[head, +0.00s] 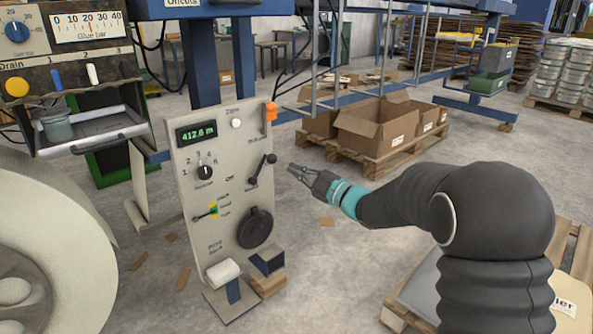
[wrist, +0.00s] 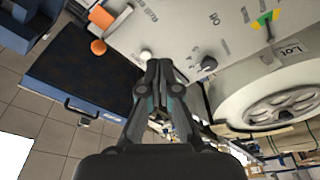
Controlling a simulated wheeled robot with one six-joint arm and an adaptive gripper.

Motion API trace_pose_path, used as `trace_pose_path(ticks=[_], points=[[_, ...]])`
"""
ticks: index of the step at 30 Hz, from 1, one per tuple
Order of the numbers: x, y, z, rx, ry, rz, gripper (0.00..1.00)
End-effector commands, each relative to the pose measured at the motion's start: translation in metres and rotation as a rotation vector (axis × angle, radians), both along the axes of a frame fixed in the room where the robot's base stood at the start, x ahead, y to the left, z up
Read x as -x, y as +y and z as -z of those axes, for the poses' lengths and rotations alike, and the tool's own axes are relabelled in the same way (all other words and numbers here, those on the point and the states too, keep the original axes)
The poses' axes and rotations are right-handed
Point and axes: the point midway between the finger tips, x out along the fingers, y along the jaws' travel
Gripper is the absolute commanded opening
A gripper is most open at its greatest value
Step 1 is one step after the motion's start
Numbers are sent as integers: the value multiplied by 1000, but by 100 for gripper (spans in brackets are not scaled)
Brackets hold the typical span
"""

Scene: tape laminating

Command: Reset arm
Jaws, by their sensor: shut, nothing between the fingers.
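My arm reaches in from the right in the head view, in a dark sleeve with a teal band near the wrist. My gripper (head: 297,172) is shut and empty, just right of the upright control panel (head: 222,160). A gap seems to lie between the fingertips and the panel's black lever (head: 262,168). In the wrist view the closed fingers (wrist: 160,75) point at the panel region, with a white knob (wrist: 146,55) and an orange part (wrist: 98,46) beyond them.
The panel carries a display, a rotary knob (head: 205,172) and a round black handwheel (head: 255,228). A large pale roll (head: 40,240) stands at the left. Open cardboard boxes (head: 380,130) sit on a pallet behind. Floor between panel and arm looks clear apart from scraps.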

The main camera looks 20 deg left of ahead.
Motion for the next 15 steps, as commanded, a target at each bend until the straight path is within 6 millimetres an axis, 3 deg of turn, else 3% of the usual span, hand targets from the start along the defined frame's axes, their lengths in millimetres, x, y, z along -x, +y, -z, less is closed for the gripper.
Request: trace_pose_path(ticks=[4, 7, 12, 15], points=[[-5, -1, 6, 21, 27, 21, 0], [-20, -8, 23, 69, 87, 96, 0], [-47, -45, 87, 193, 317, 333, 0], [-47, -78, 113, 255, 458, 485, 0]])
